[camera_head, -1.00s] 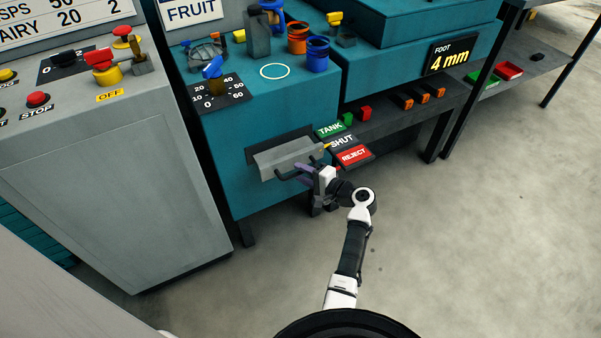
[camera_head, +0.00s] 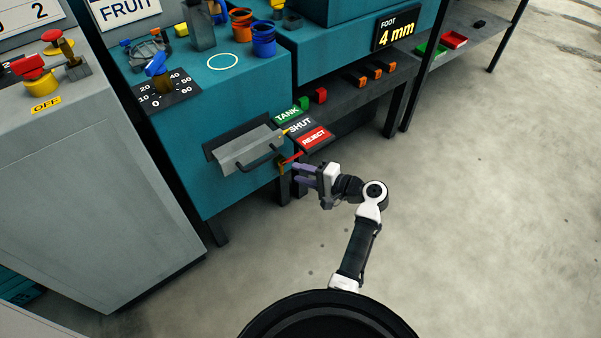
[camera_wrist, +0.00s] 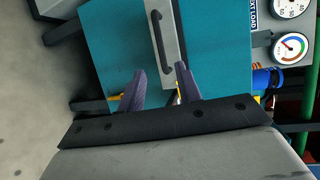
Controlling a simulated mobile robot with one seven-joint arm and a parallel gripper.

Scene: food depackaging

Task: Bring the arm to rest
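My gripper (camera_head: 303,176) is in front of the teal machine (camera_head: 190,180), to the right of and a little below its grey drawer flap (camera_head: 245,150). Its two purple fingers are spread with nothing between them. In the wrist view the fingers of my gripper (camera_wrist: 160,88) also stand apart, with the flap's dark handle (camera_wrist: 160,40) beyond them. The gripper appears clear of the handle. My arm reaches up from the round black base at the bottom of the head view.
A red lever (camera_head: 291,158) and the TANK, SHUT and REJECT labels (camera_head: 314,138) lie close to the gripper. A grey cabinet (camera_head: 90,200) stands at left. A shelf with red and green trays (camera_head: 453,40) is at upper right. The floor (camera_head: 470,220) at right is open.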

